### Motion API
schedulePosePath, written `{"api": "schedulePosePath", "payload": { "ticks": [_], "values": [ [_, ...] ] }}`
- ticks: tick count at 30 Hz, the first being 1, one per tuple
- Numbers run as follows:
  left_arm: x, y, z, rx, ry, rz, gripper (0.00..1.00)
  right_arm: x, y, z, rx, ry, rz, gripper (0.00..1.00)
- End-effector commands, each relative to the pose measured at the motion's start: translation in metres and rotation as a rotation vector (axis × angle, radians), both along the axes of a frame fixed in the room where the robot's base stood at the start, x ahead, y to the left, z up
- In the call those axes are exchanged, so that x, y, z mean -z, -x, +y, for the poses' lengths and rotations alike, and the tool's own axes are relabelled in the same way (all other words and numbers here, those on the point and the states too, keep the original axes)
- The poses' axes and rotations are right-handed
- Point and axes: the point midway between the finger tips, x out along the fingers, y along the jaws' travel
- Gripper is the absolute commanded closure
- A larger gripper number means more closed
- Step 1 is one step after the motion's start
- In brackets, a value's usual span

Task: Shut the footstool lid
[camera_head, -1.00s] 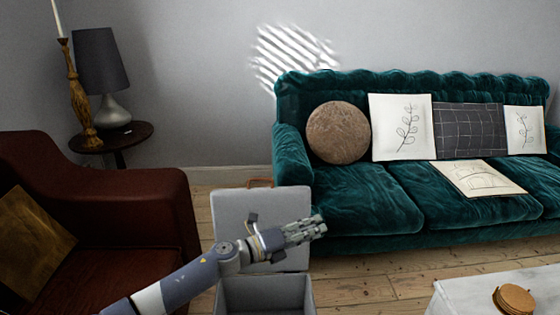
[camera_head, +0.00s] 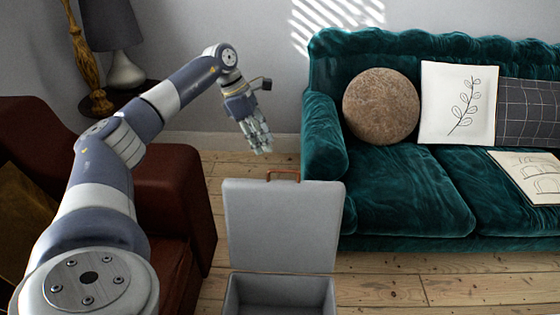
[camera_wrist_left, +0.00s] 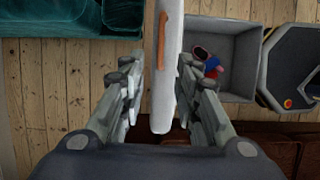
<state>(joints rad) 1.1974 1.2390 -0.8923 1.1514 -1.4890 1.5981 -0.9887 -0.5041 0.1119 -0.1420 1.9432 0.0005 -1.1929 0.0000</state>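The footstool is a grey box (camera_head: 278,297) on the floor with its lid (camera_head: 280,225) standing open and upright at the back. A tan handle (camera_head: 283,173) sits on the lid's top edge. My left gripper (camera_head: 260,150) points down above the lid's top edge, seemingly apart from it. In the left wrist view the gripper's fingers (camera_wrist_left: 163,105) are spread, with the lid (camera_wrist_left: 165,95) seen edge-on between them in the picture. That view also shows the box's interior (camera_wrist_left: 235,75) with a small red and blue item (camera_wrist_left: 208,62) inside. My right gripper is not in view.
A dark red armchair (camera_head: 180,185) is close on the left, under my left arm. A green sofa (camera_head: 390,195) stands right of the lid. A side table (camera_head: 100,105) with a lamp is at the back left. Bare floorboards (camera_head: 385,290) lie to the right of the box.

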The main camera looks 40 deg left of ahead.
Motion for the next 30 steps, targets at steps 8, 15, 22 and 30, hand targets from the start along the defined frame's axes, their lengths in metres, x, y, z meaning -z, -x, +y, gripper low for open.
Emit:
{"api": "schedulePosePath", "payload": {
  "ticks": [8, 15, 22, 30],
  "values": [
    [0.053, -0.013, -0.017, 0.002, 0.002, 0.003, 0.7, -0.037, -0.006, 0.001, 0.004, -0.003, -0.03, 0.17],
    [0.08, -0.021, -0.026, 0.001, 0.003, 0.0, 0.7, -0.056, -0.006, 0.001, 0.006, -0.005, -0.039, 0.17],
    [0.085, -0.023, -0.028, 0.0, 0.003, -0.001, 0.7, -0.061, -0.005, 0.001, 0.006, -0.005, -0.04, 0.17],
    [0.084, -0.023, -0.028, 0.0, 0.003, -0.001, 0.97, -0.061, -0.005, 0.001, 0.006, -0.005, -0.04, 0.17]
  ]
}}
